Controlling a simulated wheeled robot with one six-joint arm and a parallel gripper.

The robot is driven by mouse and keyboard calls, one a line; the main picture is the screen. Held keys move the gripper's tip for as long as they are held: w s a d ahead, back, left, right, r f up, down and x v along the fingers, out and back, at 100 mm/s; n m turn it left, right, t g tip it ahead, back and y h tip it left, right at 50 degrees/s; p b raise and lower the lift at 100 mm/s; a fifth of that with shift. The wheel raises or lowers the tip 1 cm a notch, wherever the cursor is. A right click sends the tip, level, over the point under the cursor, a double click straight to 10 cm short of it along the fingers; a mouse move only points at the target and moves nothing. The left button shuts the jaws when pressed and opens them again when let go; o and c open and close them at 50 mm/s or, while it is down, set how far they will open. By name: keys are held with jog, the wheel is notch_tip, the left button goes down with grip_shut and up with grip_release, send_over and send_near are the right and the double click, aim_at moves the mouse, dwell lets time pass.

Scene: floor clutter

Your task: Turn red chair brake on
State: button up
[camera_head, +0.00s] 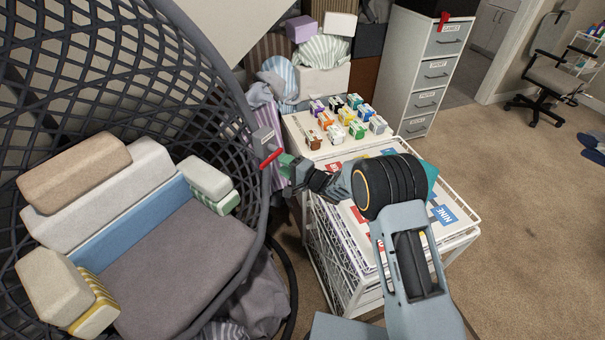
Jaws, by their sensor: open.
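The large hanging-style chair (245,95) has a dark woven shell and fills the left of the view. A small grey box (265,140) with a label sits on its right rim. A short red lever (271,158) shows just below that box, slanting up to the right. My gripper (285,167) is open at the chair's rim, just right of the lever. Its tips are small, and a green patch shows there; I cannot tell whether they touch the lever. Nothing is seen held between the jaws.
A white wire-sided cart (335,270) with colored cards and several small boxes (347,117) stands under and behind my arm. Cushions (85,175) fill the chair. A white drawer cabinet (425,75) stands behind. Carpet (520,200) at right is mostly clear.

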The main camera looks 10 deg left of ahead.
jog(key=v, duration=0.7)
jog(key=shift+d, duration=0.4)
jog(key=shift+s, duration=0.1)
jog(key=w+d+r+t+h+p, duration=0.2)
jog(key=w+d+r+t+h, duration=0.3)
jog(key=d+r+h, duration=0.45)
jog(key=s+d+r+h, duration=0.3)
jog(key=d+r+h, duration=0.15)
jog(key=d, duration=0.65)
jog(key=s+d+r+n+g+h+p, duration=0.1)
jog(key=s+d+g, duration=0.3)
jog(key=s, duration=0.8)
jog(key=s+d+r+n+g+h+p, duration=0.1)
jog(key=s+d, duration=0.5)
jog(key=s, duration=0.6)
jog(key=r+n+g+p, duration=0.1)
jog(key=r+n+g, duration=0.1)
jog(key=shift+s+n+g+h, duration=0.3)
jog(key=shift+g+h, duration=0.1)
